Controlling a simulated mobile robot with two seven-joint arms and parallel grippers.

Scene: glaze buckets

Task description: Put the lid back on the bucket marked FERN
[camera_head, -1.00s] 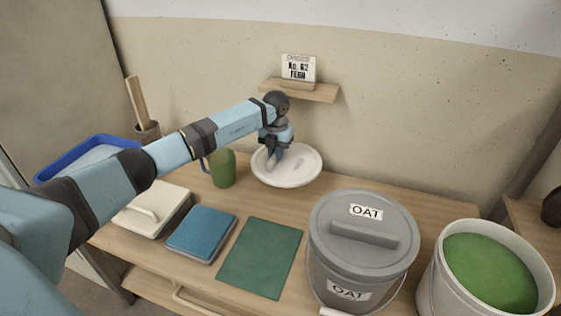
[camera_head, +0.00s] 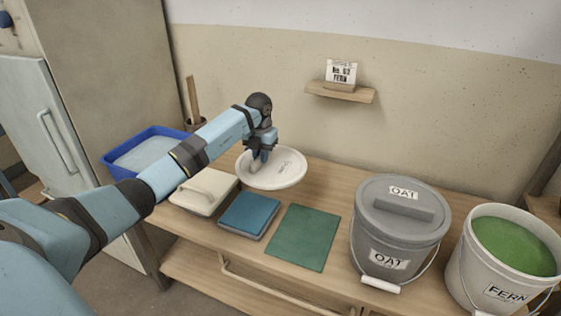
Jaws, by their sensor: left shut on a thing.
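The open white bucket marked FERN (camera_head: 497,292) stands at the far right of the bench, full of green glaze (camera_head: 513,246). A round white lid (camera_head: 288,177) is at the back left of the bench, seen from above; the small mark on it is too small to read. My left gripper (camera_head: 260,163) is shut on the lid near its left part and appears to hold it above the bench. The lid is well to the left of the FERN bucket. My right gripper is not in view.
A grey lidded bucket marked OAT (camera_head: 384,240) stands between the lid and the FERN bucket. A shelf (camera_head: 340,92) holds a FERN card.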

